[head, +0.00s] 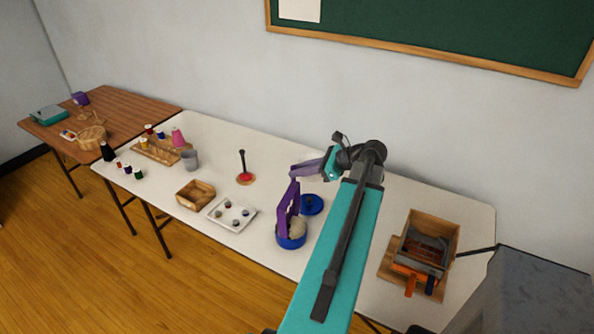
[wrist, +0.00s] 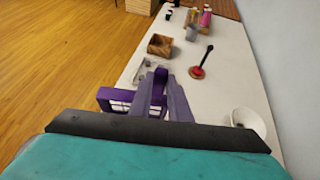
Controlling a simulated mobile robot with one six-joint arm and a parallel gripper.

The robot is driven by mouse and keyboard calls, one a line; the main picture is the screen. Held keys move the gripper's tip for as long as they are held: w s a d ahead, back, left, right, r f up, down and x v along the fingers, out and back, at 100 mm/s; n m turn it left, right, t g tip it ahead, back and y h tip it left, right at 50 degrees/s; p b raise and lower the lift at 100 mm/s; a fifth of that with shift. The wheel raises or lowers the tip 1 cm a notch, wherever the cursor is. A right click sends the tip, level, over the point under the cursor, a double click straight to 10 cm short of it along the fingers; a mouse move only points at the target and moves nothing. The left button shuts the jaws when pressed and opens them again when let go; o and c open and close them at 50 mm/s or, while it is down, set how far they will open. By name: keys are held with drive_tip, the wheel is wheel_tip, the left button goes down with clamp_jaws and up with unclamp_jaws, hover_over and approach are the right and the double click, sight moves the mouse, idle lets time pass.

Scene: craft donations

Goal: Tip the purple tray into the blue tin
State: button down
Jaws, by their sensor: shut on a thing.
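The purple tray (head: 289,208) is tipped steeply, nearly on edge, just above the blue tin (head: 291,242). My gripper (head: 295,171) is shut on the tray's upper end. In the wrist view the tray (wrist: 118,97) shows beside and below my gripper's fingers (wrist: 162,82). A pale, rounded thing (head: 298,228) shows at the tin's mouth, right of the tray; I cannot tell what it is. The tin is out of sight in the wrist view, and the tray's inside is mostly hidden.
A blue lid (head: 312,205) lies behind the tin. A white tray with small pieces (head: 218,219) and a wooden box (head: 195,198) stand left. A red-based spindle (head: 245,178) stands further back. A wooden crate (head: 414,222) is right of my arm.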

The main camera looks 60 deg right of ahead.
drive_tip(key=shift+s+d+f+t+b, duration=0.2)
drive_tip(key=shift+s+t, duration=0.25)
drive_tip(key=shift+s, duration=0.35)
drive_tip(key=shift+s+d+f+t+b, duration=0.15)
drive_tip(key=shift+s+t, duration=0.35)
drive_tip(key=shift+s, duration=0.35)
drive_tip(key=shift+s+d+f+t+b, duration=0.1)
drive_tip(key=shift+s+f+t+b, duration=0.1)
drive_tip(key=shift+s+t, duration=0.45)
drive_tip(key=shift+s, duration=0.3)
drive_tip(key=shift+r, duration=0.1)
idle(0.5)
wheel_tip(320, 180, up, 7)
drive_tip(key=p, duration=0.6)
drive_tip(key=shift+p, duration=0.3)
drive_tip(key=shift+r+g, duration=0.1)
drive_tip(key=shift+g, duration=0.2)
